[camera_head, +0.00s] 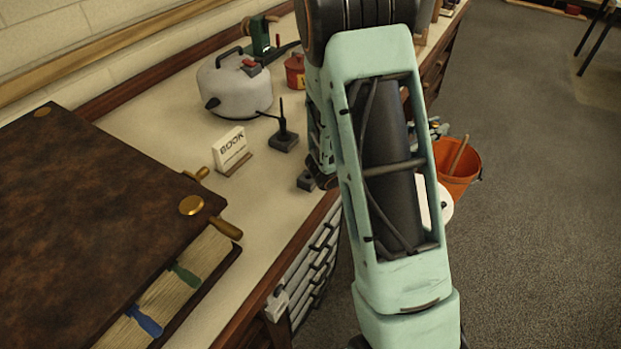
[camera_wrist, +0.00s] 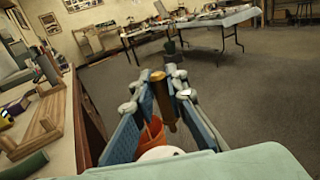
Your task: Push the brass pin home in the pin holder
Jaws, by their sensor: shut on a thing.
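My gripper (camera_wrist: 162,82) is shut on a brass pin (camera_wrist: 167,108) in the wrist view. The pin stands between the fingertips, with its wider gold head at the top and its shaft running down between the blue-grey fingers. The gripper is over the floor to the right of the bench, and the pin is clear of any holder. In the head view my arm hides most of the gripper and the pin. A large brown book (camera_head: 95,200) with brass fittings lies at the left of the bench. I cannot pick out the pin holder for certain.
An orange bucket (camera_head: 462,165) stands right of my arm. The floor (camera_head: 540,200) at right is open.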

